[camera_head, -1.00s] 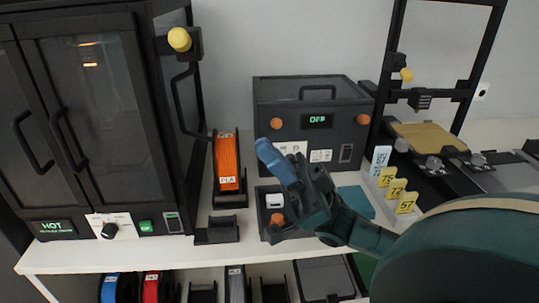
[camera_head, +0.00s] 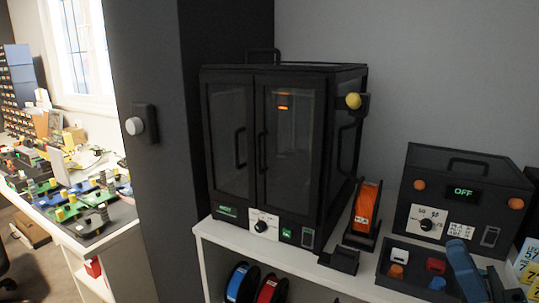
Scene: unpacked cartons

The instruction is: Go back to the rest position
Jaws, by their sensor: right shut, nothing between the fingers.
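My right gripper (camera_head: 462,262) shows at the bottom right as a blue finger pointing up, with part of its dark body cut off by the lower edge. It is shut and empty. It appears in front of a dark tray (camera_head: 405,256) that holds small orange, red and blue items. My left gripper is not in view.
A black cabinet (camera_head: 285,140) with glass doors stands on the white shelf (camera_head: 250,248). A dark column (camera_head: 165,190) and a cluttered table (camera_head: 80,210) are at left.

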